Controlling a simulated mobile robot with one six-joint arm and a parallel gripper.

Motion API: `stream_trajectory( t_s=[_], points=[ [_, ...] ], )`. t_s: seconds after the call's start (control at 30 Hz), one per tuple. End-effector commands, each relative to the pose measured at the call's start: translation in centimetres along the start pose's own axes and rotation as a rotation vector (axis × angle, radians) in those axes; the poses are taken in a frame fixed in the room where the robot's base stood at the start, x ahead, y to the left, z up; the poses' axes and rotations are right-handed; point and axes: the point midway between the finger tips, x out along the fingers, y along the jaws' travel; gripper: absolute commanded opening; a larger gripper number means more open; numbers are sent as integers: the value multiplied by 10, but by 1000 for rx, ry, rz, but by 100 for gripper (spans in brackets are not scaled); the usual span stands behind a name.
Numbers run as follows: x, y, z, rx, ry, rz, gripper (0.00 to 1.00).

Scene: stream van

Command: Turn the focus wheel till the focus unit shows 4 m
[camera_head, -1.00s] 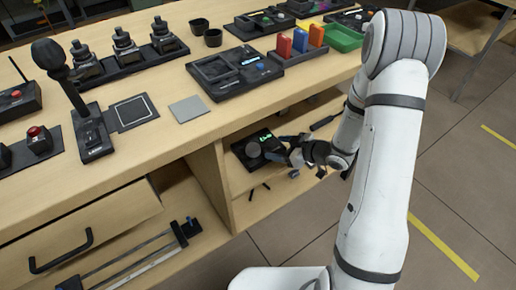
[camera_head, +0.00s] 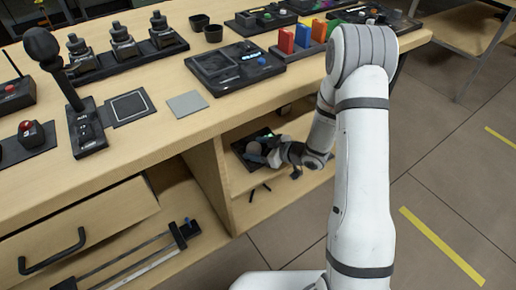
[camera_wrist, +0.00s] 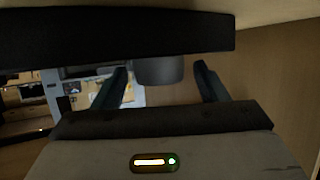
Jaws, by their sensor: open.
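The focus unit (camera_head: 240,147) is a dark box with a green-lit display on the shelf under the counter. Its reading is too small to make out. The focus wheel (camera_head: 254,149) is a round grey knob on it, partly hidden by my gripper (camera_head: 270,153). In the wrist view, the wheel (camera_wrist: 160,70) is a dark cylinder standing out from the black slab of the unit (camera_wrist: 120,35). My gripper (camera_wrist: 160,76) is open, with one finger on each side of the wheel. Gaps show between the fingers and the wheel. The display is not visible in the wrist view.
The wooden counter (camera_head: 165,135) overhangs the shelf, and a wooden panel (camera_head: 207,175) stands close left of the unit. A drawer (camera_head: 85,225) is open at lower left. Control boxes and levers stand on the counter.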

Motion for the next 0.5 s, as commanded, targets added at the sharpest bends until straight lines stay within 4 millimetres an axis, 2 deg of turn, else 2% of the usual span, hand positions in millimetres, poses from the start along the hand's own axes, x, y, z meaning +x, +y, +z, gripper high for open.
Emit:
stream_trajectory(
  t_s=[0.07,0.5],
  points=[
    [0,0,0,0,0,0,65],
    [-1,0,0,0,-1,1,29]
  ],
)
